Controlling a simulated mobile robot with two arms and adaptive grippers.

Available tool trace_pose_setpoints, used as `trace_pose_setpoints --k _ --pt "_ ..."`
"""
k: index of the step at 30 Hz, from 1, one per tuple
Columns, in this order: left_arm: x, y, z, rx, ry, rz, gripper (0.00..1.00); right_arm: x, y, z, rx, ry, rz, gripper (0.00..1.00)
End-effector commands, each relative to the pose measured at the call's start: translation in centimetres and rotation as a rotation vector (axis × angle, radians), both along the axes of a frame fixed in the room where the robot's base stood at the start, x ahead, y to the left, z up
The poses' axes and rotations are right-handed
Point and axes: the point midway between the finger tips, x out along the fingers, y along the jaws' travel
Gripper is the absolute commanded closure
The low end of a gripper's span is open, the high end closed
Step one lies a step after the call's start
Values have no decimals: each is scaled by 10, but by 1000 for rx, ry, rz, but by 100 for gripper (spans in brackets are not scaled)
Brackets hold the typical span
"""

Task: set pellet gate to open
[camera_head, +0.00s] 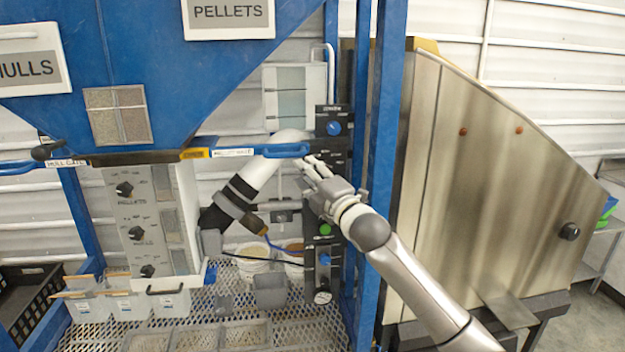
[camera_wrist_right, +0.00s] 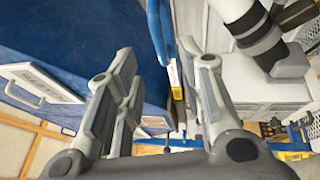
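The pellet gate handle (camera_head: 283,150) is a blue loop at the right end of a flat bar below the blue hopper. A white label, apparently reading pellet gate (camera_head: 232,152), sits on the bar left of it. My right gripper (camera_head: 309,164) is just below and right of the loop's end. In the right wrist view the gripper (camera_wrist_right: 158,52) has its fingers apart, with the blue handle (camera_wrist_right: 157,28) showing in the gap ahead. I see no grip on it; whether a finger touches it I cannot tell. My left gripper is not in view.
The hull gate label (camera_head: 67,163) and its handle are at the left. A blue upright post (camera_head: 385,130) stands close to my right arm. A black control panel (camera_head: 325,235) and a white tube with black bands (camera_head: 240,190) are behind the gripper. Bins (camera_head: 270,290) stand below.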

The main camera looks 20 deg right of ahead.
Motion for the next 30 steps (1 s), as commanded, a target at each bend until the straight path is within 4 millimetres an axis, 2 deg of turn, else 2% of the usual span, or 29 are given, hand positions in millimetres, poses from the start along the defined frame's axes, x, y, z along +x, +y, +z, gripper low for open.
trace_pose_setpoints --k 7,24,26,27,29,30 --pt "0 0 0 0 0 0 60 -18 -3 -4 0 1 -1 65" --pt "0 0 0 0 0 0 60 -19 -3 -6 3 4 -1 65" --pt "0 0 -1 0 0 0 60 -18 -4 -15 14 18 -4 65" --pt "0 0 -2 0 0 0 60 -16 -6 -27 28 36 -6 65" --pt "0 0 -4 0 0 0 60 -11 -9 -53 65 76 -13 65" --pt "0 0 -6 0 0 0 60 -9 -12 -76 97 111 -20 65"
